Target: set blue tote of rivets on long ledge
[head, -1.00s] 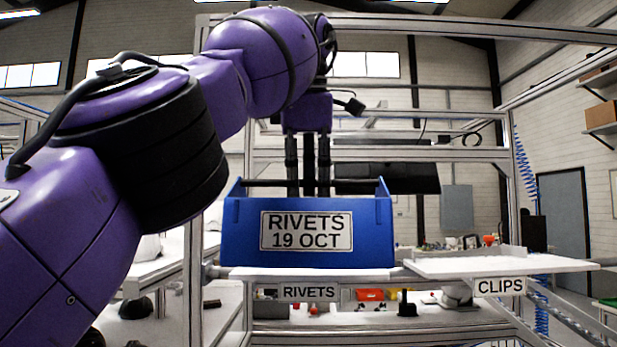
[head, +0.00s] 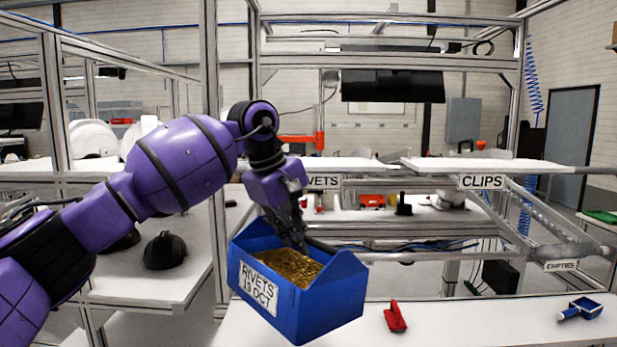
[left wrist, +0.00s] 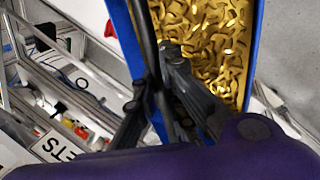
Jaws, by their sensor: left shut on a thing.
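The blue tote (head: 335,309) hangs from my left gripper (head: 298,243), in front of and below the ledges in the head view. Its "RIVETS 19 OCT" label is turned to the left front. Gold rivets (head: 285,264) fill its inside. The left gripper is shut on the tote's dark bar handle; the left wrist view shows the fingers (left wrist: 157,85) at the bar, with rivets (left wrist: 205,45) beyond. Two white ledges stand behind: one labelled RIVETS (head: 345,163), one labelled CLIPS (head: 490,165). I cannot tell whether the tote touches the bench. My right gripper is not in view.
An EMPTIES label (head: 560,265) marks a lower rail at right. A black helmet shell (head: 165,251) sits on the left table. Uprights flank the ledges.

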